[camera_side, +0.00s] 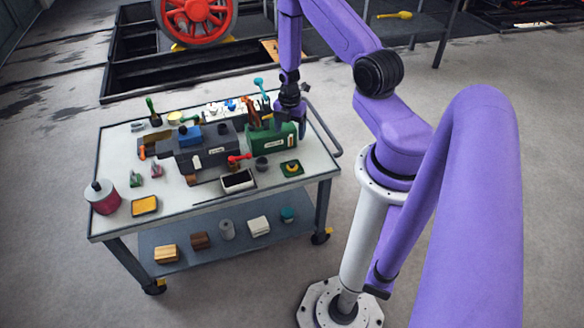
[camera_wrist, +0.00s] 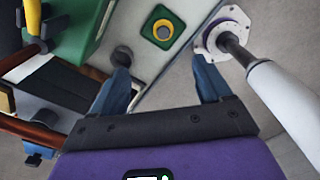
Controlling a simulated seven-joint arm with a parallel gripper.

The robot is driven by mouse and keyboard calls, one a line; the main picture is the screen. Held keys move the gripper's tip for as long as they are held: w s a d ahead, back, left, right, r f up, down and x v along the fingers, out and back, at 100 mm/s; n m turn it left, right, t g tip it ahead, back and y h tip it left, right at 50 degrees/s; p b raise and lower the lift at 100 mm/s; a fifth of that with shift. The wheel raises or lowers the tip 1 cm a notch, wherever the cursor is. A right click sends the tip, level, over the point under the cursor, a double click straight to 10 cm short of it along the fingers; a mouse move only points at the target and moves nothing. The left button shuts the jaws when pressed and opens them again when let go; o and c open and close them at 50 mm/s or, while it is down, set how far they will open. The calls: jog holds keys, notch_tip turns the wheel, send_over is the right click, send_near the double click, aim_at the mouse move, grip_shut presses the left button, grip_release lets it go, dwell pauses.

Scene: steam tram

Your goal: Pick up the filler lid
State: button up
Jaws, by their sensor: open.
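My gripper (camera_side: 291,106) is above the right end of the trolley, close over the green box (camera_side: 268,143). In the wrist view my gripper (camera_wrist: 163,70) is open, with nothing between its two blue fingers. A small dark round piece (camera_side: 261,163) stands on the top in front of the green box; in the wrist view it (camera_wrist: 122,56) shows at the left fingertip, partly hidden. A green square with a yellow ring and grey centre (camera_side: 292,168) lies to its right; it also shows in the wrist view (camera_wrist: 163,28), beyond the fingers. I cannot tell which piece is the filler lid.
The trolley top (camera_side: 190,199) also holds a dark grey machine block (camera_side: 195,155), a white-filled tray (camera_side: 238,181), a red-handled piece (camera_side: 239,158), a yellow sponge-like block (camera_side: 144,205) and a red spool (camera_side: 102,197). The front middle of the top is mostly clear.

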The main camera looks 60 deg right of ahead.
send_over(292, 167)
jog(key=f, duration=1)
jog(key=shift+w+f, duration=0.15)
jog(key=shift+w, duration=0.25)
jog(key=shift+s+f, duration=0.2)
jog(key=shift+f, duration=1.15)
jog(key=shift+s+f, duration=0.15)
jog(key=shift+f, duration=1.15)
jog(key=c, duration=1.2)
jog(key=shift+r, duration=0.2)
